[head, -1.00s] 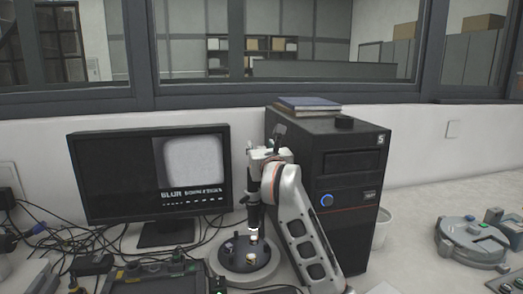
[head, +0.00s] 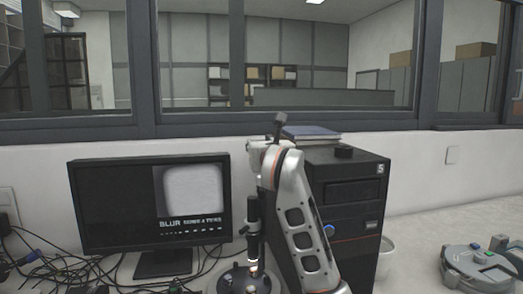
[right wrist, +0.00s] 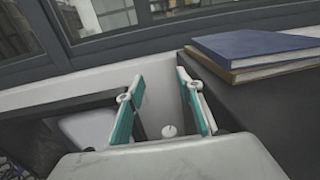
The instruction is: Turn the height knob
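A black upright microscope (head: 253,216) stands on a round base with a dark stage (head: 244,280), right of the monitor, in the head view. A small dark part sticks out of its left side; I cannot tell whether it is the height knob. My right arm rises in front of the computer tower, its wrist above and beside the microscope's top. Its fingers are hidden there. In the right wrist view my right gripper (right wrist: 160,78) is open, teal pads apart. A small white round piece (right wrist: 170,130) shows between the fingers, not gripped; I cannot tell what it is. My left gripper is not in view.
The black tower (head: 352,205) stands close at the right, with books (head: 312,132) on top. Cables (head: 60,264) tangle at the left. A grey device (head: 482,270) lies far right. The wall is close behind.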

